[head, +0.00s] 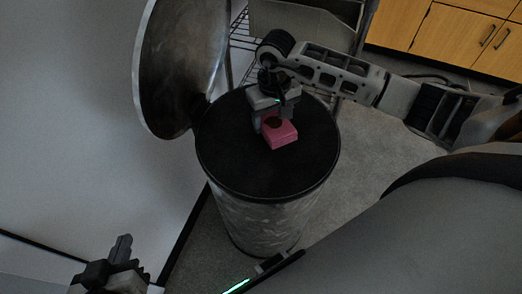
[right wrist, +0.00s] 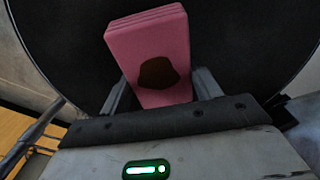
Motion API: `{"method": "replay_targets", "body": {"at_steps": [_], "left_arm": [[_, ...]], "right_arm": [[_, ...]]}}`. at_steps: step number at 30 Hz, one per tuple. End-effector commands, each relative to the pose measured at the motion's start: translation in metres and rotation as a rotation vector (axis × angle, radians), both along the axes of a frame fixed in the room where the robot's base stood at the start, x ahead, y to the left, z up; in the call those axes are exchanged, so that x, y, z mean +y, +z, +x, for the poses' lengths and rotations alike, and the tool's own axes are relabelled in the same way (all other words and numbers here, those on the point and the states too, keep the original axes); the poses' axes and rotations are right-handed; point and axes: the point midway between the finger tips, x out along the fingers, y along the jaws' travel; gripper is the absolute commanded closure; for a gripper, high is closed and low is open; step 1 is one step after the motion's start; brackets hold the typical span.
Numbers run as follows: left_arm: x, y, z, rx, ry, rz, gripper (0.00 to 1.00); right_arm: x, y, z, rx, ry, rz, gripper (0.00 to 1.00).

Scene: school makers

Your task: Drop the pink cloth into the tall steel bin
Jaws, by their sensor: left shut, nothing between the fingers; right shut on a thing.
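The pink cloth (head: 279,134) is a small folded block with a dark brown patch. In the right wrist view the cloth (right wrist: 150,45) sits between the two fingers. My right gripper (head: 271,122) is shut on it and holds it over the dark round mouth of the tall steel bin (head: 262,222). How far it is above or inside the rim I cannot tell. The bin's round lid (head: 178,65) stands open at its back left. My left gripper (head: 122,248) is shut and empty at the lower left, apart from the bin.
A wire shelf rack (head: 243,30) stands behind the bin. Wooden cabinets (head: 455,38) are at the back right. A pale wall (head: 80,120) is on the left. Grey floor (head: 375,150) is clear to the right of the bin.

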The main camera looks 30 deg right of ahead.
Motion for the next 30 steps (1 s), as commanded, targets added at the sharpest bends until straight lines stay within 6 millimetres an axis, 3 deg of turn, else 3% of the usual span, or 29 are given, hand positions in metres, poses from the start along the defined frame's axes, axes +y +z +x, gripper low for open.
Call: {"method": "replay_targets", "body": {"at_steps": [2,3,5,17,20,30], "left_arm": [[0.000,0.001,0.000,0.000,-0.001,0.000,1.00],[0.000,0.001,-0.001,0.000,-0.001,0.000,1.00],[0.000,0.001,-0.001,0.001,-0.001,0.001,1.00],[0.000,0.000,-0.001,0.005,-0.003,0.001,1.00],[0.000,-0.001,-0.002,0.009,-0.003,0.001,1.00],[0.000,0.001,-0.001,0.012,-0.002,0.002,1.00]], "right_arm": [[0.000,0.001,0.000,0.000,0.000,0.000,0.66],[0.000,0.001,0.000,0.000,0.000,0.000,0.26],[0.000,0.001,0.000,0.000,0.000,0.000,0.12],[0.000,0.010,0.001,-0.003,-0.001,0.000,0.12],[-0.001,0.026,0.001,-0.005,0.000,-0.002,0.12],[0.000,0.108,0.001,-0.006,0.000,-0.001,0.12]]}}
